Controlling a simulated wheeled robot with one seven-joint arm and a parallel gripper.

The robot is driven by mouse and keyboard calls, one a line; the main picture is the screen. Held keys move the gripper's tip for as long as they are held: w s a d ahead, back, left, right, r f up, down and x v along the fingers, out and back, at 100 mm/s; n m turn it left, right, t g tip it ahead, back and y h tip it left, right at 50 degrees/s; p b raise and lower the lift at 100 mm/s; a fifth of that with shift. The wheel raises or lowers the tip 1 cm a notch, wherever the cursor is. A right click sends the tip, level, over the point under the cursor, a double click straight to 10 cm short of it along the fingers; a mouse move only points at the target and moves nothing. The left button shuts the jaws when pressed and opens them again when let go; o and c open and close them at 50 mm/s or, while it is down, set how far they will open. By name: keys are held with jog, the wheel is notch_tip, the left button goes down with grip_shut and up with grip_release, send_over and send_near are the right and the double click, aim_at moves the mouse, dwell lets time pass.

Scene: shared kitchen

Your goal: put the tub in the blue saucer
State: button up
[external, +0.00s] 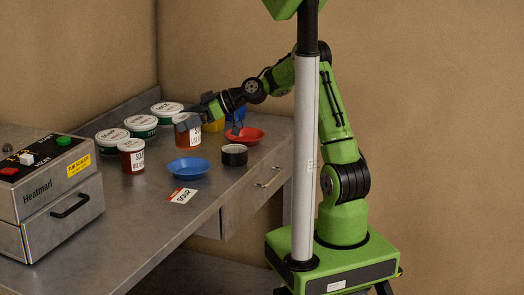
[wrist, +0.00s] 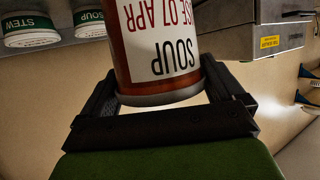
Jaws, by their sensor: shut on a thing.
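The tub (external: 188,135) is a brown soup tub with a white label, held above or just behind the blue saucer (external: 188,169) in the external view. My gripper (external: 190,122) is shut on the tub. In the wrist view the tub (wrist: 160,50) stands between the two dark fingers (wrist: 160,112), its SOUP label upside down. The saucer is on the counter and looks empty. I cannot tell the gap between tub and counter.
A similar brown tub (external: 131,156) stands left of the saucer, with several white-lidded green tubs (external: 141,124) behind. A SOUP card (external: 183,196) lies in front; a grey appliance (external: 50,195) stands left.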

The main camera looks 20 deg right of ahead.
aim_at(188, 146)
notch_tip(188, 146, down, 9)
jog(key=shift+r+b, duration=0.1)
jog(key=shift+b, duration=0.75)
jog(key=shift+r, duration=0.1)
jog(key=o, duration=0.9)
jog(key=shift+f, duration=0.2)
jog(key=shift+o, duration=0.2)
jog(key=shift+r, duration=0.1)
jog(key=shift+r, duration=0.25)
jog(key=v, duration=1.1)
jog(key=shift+d+p, duration=0.3)
jog(key=shift+d, duration=0.1)
